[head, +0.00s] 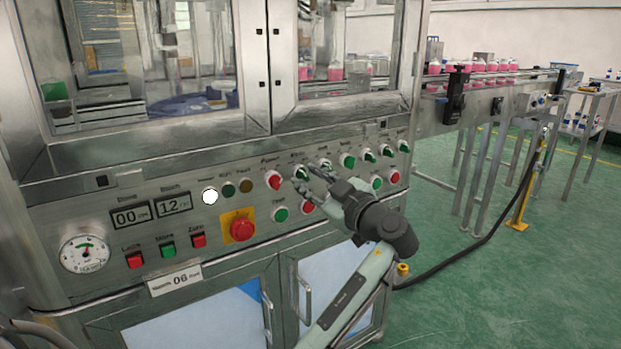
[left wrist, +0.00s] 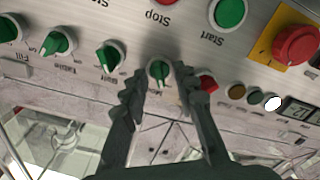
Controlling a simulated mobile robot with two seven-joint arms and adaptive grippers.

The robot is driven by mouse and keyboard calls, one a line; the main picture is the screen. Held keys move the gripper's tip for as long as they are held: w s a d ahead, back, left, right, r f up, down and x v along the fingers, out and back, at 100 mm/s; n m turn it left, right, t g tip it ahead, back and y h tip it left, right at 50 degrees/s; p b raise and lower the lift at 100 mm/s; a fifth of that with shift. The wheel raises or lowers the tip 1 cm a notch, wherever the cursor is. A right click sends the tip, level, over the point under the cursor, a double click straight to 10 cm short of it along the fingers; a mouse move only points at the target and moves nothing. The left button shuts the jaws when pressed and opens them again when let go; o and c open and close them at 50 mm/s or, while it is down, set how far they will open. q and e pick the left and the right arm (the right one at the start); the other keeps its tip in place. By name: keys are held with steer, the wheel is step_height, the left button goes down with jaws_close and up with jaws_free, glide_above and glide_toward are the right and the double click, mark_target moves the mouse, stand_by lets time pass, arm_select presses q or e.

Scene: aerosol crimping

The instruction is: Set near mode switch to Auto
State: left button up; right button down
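The near mode switch is a green rotary knob with a pale pointer mark, in the upper row of the machine's control panel. In the head view the mode switch (head: 301,172) is just right of the red Power knob (head: 273,180). In the left wrist view, which is upside down, the mode switch (left wrist: 158,72) sits between the fingertips. My left gripper (head: 309,177) is open, with one finger on each side of the knob; it also shows in the left wrist view (left wrist: 162,84). I cannot tell whether either finger touches the knob. My right gripper is not in view.
More green knobs (head: 347,160) run along the row to the right. The red Power knob (left wrist: 207,84) is close beside one finger. A green Start button (head: 280,214) and a red emergency button (head: 242,229) on a yellow plate are lower. A conveyor (head: 500,79) with pink bottles stands right.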

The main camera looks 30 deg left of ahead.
arm_select(q)
steer(key=shift+c, duration=0.2)
jaws_close()
